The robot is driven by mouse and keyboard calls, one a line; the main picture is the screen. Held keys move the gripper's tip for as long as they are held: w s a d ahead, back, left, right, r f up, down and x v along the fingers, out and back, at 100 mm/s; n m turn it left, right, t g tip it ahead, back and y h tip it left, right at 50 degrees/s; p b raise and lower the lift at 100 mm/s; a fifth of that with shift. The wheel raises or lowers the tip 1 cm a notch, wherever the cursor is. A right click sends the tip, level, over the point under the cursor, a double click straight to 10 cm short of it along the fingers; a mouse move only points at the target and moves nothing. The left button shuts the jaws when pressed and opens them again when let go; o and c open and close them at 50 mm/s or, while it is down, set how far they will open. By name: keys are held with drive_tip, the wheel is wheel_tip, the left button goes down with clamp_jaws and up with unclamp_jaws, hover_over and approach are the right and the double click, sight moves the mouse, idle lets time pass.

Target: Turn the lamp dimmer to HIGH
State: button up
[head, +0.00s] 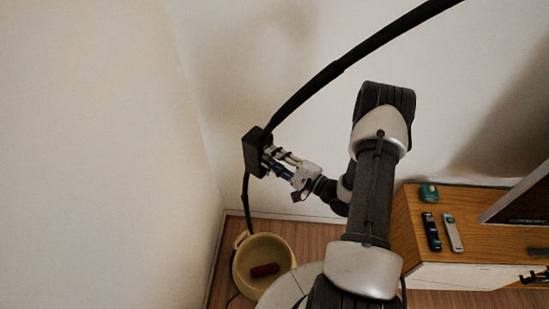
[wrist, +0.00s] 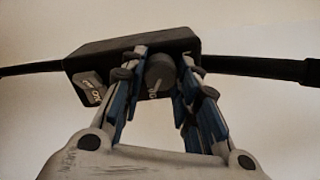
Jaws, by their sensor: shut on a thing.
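The dimmer is a black box (wrist: 120,50) on the dark lamp pole, and the box (head: 252,150) also shows in the head view. A round grey knob (wrist: 160,70) sits on its face, with a light mark on its front pointing down and slightly left. My gripper (wrist: 160,75) has its blue-padded fingers on either side of the knob, shut on it. In the head view my gripper (head: 270,158) reaches the box from the right. A label plate (wrist: 90,88) is at the box's left; its lettering is too small to read. The HIGH mark cannot be made out.
The black lamp pole (head: 335,68) curves up right from the box. Below is a cream pot (head: 240,270) holding a red object (head: 264,270). At right, a wooden cabinet (head: 410,215) carries a green item (head: 428,192), a dark remote (head: 432,232) and a light remote (head: 452,232).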

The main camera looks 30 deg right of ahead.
drive_tip(key=o, duration=1.1)
drive_tip(key=shift+c, duration=0.2)
drive_tip(key=v, duration=1.2)
